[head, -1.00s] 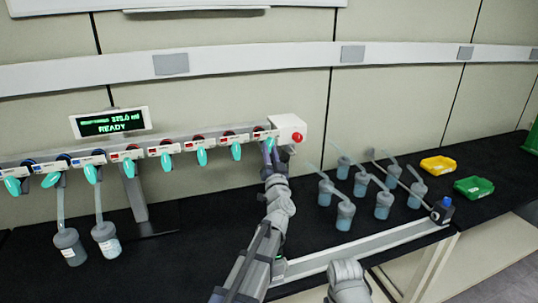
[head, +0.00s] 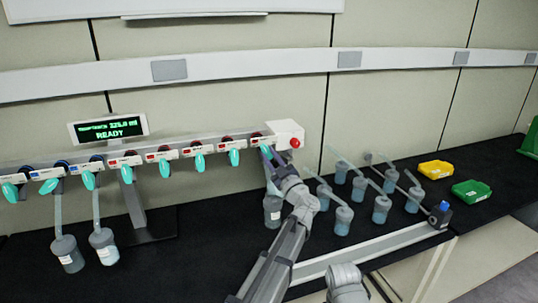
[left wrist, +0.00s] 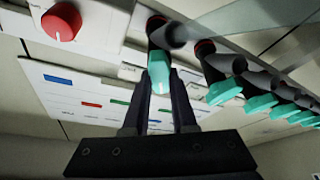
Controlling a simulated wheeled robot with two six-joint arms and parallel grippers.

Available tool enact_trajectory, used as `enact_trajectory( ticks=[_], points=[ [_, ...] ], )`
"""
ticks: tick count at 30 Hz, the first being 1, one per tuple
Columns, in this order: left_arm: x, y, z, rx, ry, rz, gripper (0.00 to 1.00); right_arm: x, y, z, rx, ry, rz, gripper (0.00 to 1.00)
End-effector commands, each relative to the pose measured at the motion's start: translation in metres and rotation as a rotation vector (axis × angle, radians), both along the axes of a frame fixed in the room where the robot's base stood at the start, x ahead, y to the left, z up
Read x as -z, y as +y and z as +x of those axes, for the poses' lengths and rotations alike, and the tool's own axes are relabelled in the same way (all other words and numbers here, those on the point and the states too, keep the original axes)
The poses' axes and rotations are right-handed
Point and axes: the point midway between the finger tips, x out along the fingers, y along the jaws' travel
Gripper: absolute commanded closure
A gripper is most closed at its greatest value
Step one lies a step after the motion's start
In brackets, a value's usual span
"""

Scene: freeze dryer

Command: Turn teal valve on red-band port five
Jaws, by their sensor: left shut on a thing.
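The teal valve (head: 267,151) on port five is at the right end of the red-band row, beside the white end box. In the left wrist view the teal valve (left wrist: 158,72) sits between the two dark fingers. My left gripper (head: 270,158) is shut on it, reaching up from the lower right; its fingers also fill the left wrist view (left wrist: 158,105). The fingers partly cover the valve in the head view. A flask (head: 272,212) hangs below this port, partly behind my left arm. My right gripper is not in view.
Other teal valves (head: 234,157) line the manifold to the left, with two flasks (head: 103,246) hanging at the far left. The end box has a red knob (head: 295,143). Several flasks (head: 343,219) stand on the bench at right, near yellow (head: 436,169) and green (head: 471,191) bins.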

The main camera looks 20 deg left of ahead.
Motion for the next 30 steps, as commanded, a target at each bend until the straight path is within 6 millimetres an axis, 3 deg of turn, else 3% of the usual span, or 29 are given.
enact_trajectory(
  ticks=[15, 30],
  points=[
    [-0.006, -0.003, 0.003, 0.001, -0.224, -0.323, 1.0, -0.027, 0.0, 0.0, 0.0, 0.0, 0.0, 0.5],
    [-0.004, -0.003, 0.003, 0.001, -0.297, -0.43, 1.0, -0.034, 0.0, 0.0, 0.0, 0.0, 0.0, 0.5]
  ],
)
